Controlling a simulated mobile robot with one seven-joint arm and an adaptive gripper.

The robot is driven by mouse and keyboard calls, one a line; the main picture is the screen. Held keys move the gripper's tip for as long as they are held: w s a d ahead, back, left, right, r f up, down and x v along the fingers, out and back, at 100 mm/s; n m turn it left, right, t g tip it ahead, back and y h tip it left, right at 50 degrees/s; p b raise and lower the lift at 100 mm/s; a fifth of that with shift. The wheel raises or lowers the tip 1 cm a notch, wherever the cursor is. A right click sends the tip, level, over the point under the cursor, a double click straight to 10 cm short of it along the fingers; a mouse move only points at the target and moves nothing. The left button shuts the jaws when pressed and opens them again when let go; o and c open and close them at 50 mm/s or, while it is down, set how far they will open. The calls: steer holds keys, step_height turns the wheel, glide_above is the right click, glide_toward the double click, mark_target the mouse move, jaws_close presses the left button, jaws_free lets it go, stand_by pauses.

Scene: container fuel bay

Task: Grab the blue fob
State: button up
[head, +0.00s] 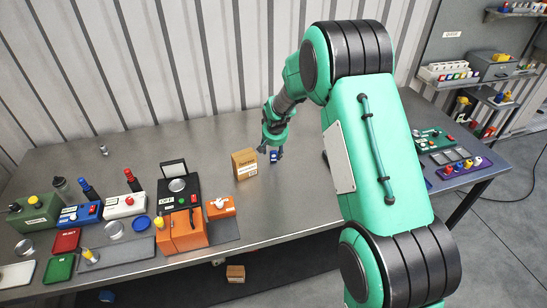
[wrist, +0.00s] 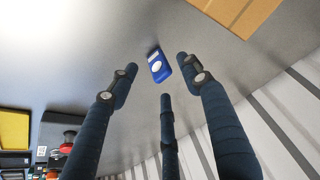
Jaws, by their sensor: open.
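The blue fob (wrist: 159,68) has a white round button and a small white label at one end. In the wrist view it lies on the grey metal bench, between and just beyond the tips of my gripper (wrist: 156,68). My gripper's three dark fingers are spread open, with nothing held. In the head view the fob (head: 274,155) shows small, right under the fingers of my gripper (head: 271,147), which point down at the bench. The remaining gap between fingertips and fob is hard to judge.
A cardboard box (head: 245,163) stands just left of the fob; it also shows in the wrist view (wrist: 238,12). Farther left are a black scale (head: 178,188), an orange case (head: 188,230) and several coloured units. The corrugated wall (head: 170,60) rises behind. Bench left of my gripper is clear toward the wall.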

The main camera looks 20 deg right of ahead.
mark_target(274, 154)
steer(key=shift+b+x, duration=0.35)
steer(key=shift+x, duration=2.2)
steer(key=shift+s+d, duration=0.1)
steer(key=shift+c, duration=0.2)
jaws_close()
